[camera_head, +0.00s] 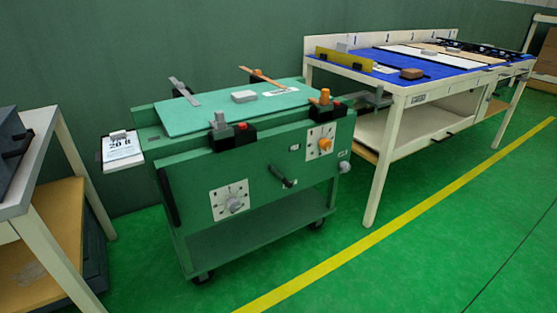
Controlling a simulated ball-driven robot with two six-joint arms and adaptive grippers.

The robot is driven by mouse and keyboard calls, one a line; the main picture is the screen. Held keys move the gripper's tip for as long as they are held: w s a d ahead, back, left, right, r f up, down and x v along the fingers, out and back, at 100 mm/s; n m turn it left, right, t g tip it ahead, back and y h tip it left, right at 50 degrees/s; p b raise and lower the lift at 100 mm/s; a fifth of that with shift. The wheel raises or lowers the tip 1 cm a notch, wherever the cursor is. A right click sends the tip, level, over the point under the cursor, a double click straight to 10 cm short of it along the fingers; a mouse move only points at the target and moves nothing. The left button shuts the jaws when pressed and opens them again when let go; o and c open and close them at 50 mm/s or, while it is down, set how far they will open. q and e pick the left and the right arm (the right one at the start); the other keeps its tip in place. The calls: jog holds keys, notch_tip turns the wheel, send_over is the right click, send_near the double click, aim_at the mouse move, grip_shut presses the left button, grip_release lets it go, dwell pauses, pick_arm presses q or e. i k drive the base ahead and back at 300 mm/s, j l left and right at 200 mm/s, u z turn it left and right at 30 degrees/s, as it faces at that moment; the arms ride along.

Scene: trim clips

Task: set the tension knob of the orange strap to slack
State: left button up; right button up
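A green cart stands in the middle of the camera_head view. An orange strap (262,78) shows at the back of its top, and an orange clamp-like part (325,97) stands at the front right corner. On the front face, at upper right, an orange knob (325,145) sits on a white dial plate (314,152). The dial's marks are too small to read, so I cannot tell its setting. A grey knob (235,204) sits on another white dial plate at lower left. A grey strap (184,92) lies at the back left. Neither of my grippers is in view.
A black handle (284,178) sticks out of the cart front between the dials. A long workbench (398,102) stands at right, another table (28,190) at left. Green floor in front is clear, with a yellow line (380,226).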

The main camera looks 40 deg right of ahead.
aim_at(325, 144)
jog(key=z, duration=1.1)
